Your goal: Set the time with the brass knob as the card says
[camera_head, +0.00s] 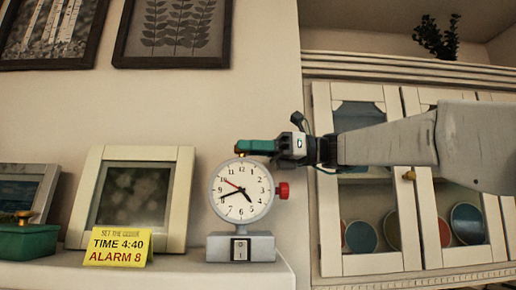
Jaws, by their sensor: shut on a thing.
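The clock (240,215) stands upright on the shelf, with a white dial and grey rim and base. Its short black hand points between 4 and 5; its long black hand points near 8. A thin red hand points near 10. The brass knob (241,155) is on top of the clock, mostly hidden by my gripper (257,147). My gripper comes from the right and is shut on the knob with its green fingers. A red knob (283,190) sticks out from the clock's right side. The yellow card (118,246) reads "TIME 4:40" and "ALARM 8".
A rocker switch (240,250) is on the clock's base. A white picture frame (180,200) stands left of it, and a green box (25,240) with a brass-topped lid is farther left. A glass-door cabinet (328,230) with plates stands at the right.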

